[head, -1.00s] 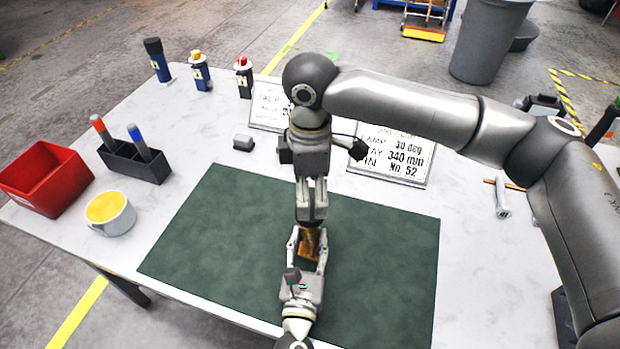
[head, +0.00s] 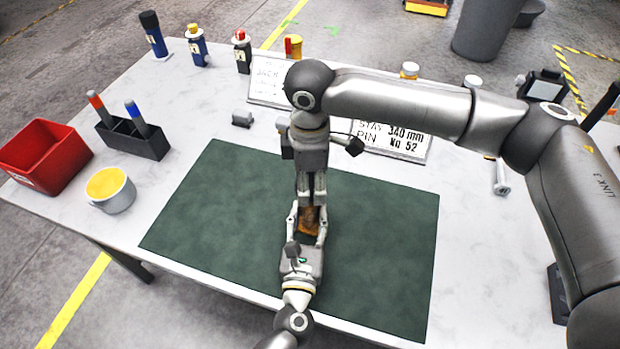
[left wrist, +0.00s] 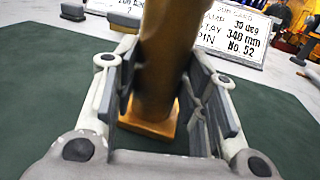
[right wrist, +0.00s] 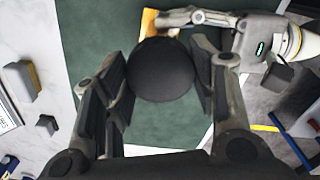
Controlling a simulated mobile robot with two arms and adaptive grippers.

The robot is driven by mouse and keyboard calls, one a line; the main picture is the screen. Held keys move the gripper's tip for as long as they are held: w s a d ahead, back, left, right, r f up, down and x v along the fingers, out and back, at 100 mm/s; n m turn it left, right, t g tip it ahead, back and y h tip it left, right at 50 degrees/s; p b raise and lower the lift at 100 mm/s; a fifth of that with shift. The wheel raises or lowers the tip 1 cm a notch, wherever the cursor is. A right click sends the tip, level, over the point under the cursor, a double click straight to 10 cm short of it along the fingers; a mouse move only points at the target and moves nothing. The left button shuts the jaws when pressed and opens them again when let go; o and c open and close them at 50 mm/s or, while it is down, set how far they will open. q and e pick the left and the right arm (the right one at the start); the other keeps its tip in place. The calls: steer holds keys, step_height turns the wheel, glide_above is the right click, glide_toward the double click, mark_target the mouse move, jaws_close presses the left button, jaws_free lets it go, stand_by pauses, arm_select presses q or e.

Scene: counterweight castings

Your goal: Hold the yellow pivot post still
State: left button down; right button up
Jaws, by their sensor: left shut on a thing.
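The yellow-brown pivot post (head: 309,221) stands on the green mat (head: 380,250); its shaft and square foot (left wrist: 150,122) show in the left wrist view. My left gripper (head: 308,228) is shut on the post, one finger on each side. My right gripper (head: 311,196) points down from above, directly over the post. In the right wrist view a dark round thing (right wrist: 160,70) sits between its fingers, and part of the yellow-brown post (right wrist: 149,22) shows behind it. Whether those fingers press on the round thing is unclear. The post's top is hidden in the head view.
A red bin (head: 45,160), a cup with yellow inside (head: 111,190) and a dark marker holder (head: 135,140) stand at left. Several bottles line the back edge. Sign boards (head: 400,143) and a small grey block (head: 242,119) lie behind the mat. The mat's sides are clear.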

steer(key=shift+c, duration=1.2)
steer(key=o, duration=1.2)
step_height(320, 180, up, 12)
steer(key=shift+r, duration=0.1)
arm_select(q)
steer(key=c, duration=0.8)
jaws_free()
